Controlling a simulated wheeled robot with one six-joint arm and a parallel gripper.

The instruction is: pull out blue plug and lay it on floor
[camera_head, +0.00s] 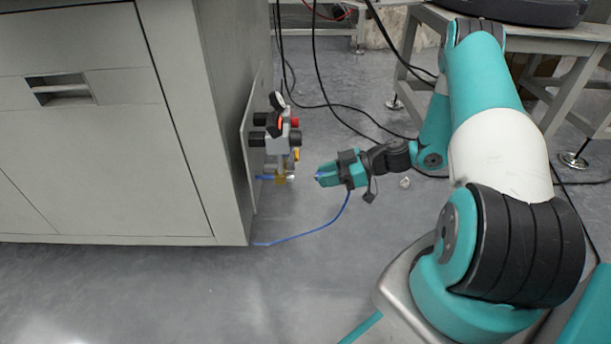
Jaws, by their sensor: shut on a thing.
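My gripper (325,175) reaches left from the arm and is shut on the blue plug (318,176). Only a small bit of blue shows at the fingertips, and the fingers hide the rest. A thin blue cable (300,236) runs from beneath my gripper down and left to the foot of the grey cabinet. The fitting block (283,150) on the cabinet's side panel has black knobs, a red part and a yellowish lower part. The plug is held apart from the block, with a small gap between them. A short blue piece (265,177) shows at the block's lower left.
The large grey cabinet (110,150) fills the left side. The grey floor (300,300) is clear in front. Black cables (345,108) hang and trail on the floor behind. A grey table (560,34) stands at the back right.

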